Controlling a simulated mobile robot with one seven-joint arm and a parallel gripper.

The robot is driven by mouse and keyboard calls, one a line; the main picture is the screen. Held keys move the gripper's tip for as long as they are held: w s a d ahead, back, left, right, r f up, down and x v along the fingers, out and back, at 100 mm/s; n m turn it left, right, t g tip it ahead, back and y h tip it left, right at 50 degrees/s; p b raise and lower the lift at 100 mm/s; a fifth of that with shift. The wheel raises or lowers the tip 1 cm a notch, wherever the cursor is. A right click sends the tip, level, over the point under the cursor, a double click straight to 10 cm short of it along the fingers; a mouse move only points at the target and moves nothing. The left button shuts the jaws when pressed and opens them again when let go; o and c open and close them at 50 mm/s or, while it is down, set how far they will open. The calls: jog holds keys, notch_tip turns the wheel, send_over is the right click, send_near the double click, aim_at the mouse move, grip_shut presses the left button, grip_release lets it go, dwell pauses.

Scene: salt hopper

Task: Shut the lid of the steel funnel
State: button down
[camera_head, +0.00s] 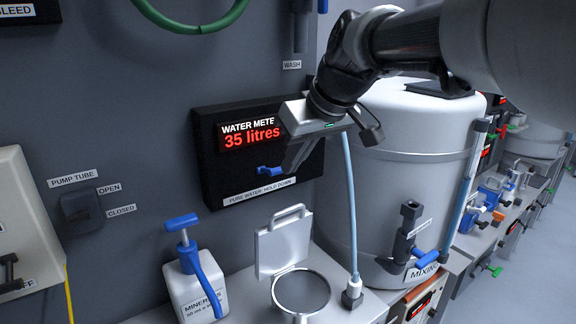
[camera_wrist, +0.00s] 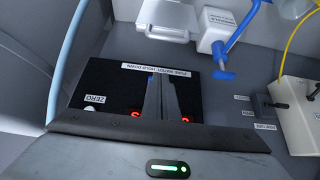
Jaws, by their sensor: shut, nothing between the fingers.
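The steel funnel (camera_head: 302,292) is a round bowl with a dark mesh-like inside, at the bottom middle of the head view. Its square grey lid (camera_head: 283,245) stands open and upright at the bowl's back edge, with a loop handle on top. The lid also shows at the top of the wrist view (camera_wrist: 163,28). My gripper (camera_head: 291,168) is shut and empty. It hangs above the lid, apart from it, in front of the water meter panel. In the wrist view the closed fingers (camera_wrist: 160,80) cover part of that panel.
The black water meter panel (camera_head: 205,165) reads 35 litres and has a blue lever (camera_head: 270,170) beside my fingers. A white minerals bottle (camera_head: 186,290) with a blue pump stands left of the funnel. The large mixing tank (camera_head: 415,150) and a pale hose (camera_head: 351,215) are to the right.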

jog(key=f, duration=0.5)
jog(key=w+f, duration=0.1)
jog(key=f, duration=0.2)
jog(key=shift+a+f, duration=0.2)
jog(key=shift+a, duration=0.15)
jog(key=shift+f, duration=0.1)
